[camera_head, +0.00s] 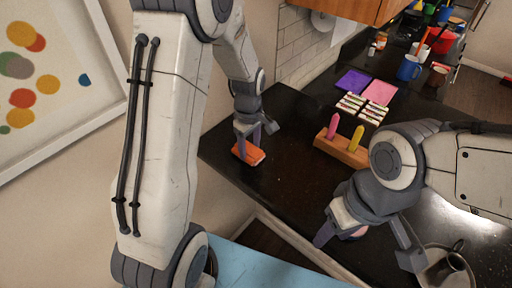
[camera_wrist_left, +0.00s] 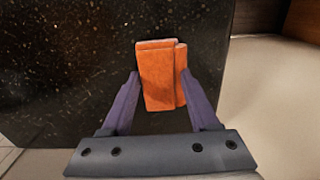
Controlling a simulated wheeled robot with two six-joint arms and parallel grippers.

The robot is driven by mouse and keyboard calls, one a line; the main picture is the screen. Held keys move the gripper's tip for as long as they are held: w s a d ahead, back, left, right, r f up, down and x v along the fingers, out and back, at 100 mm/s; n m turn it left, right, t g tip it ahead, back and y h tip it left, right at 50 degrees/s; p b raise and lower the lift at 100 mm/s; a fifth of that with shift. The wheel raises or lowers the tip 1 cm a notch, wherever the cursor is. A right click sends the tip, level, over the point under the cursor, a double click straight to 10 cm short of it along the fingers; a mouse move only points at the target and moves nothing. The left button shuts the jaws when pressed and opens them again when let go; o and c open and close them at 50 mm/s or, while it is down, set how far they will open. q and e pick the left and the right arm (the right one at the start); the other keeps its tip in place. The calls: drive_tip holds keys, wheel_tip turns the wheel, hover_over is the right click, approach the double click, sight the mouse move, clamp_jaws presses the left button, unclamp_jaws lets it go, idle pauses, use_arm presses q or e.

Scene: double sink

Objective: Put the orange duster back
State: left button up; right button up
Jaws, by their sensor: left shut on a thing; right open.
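The orange duster (camera_head: 250,155) is a small orange block at the left end of the black counter. My left gripper (camera_head: 247,142) is shut on it from above. In the left wrist view the duster (camera_wrist_left: 160,78) sits between the two purple-grey fingers of my left gripper (camera_wrist_left: 160,88). It is at or just above the counter; I cannot tell whether it touches. My right gripper (camera_head: 366,240) is open over the front of the counter, with its fingers wide apart. A wooden block (camera_head: 342,149) with a pink and a yellow upright piece stands right of the duster.
Purple (camera_head: 353,81) and pink (camera_head: 380,92) sheets and several small white packets (camera_head: 361,107) lie behind the wooden block. A blue mug (camera_head: 408,68) stands farther back. A metal dish (camera_head: 445,268) is at the front right. The counter between duster and wooden block is clear.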

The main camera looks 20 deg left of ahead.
use_arm(q)
drive_tip(key=shift+f, duration=0.2)
drive_tip(key=o, duration=1.3)
drive_tip(key=shift+r, duration=0.1)
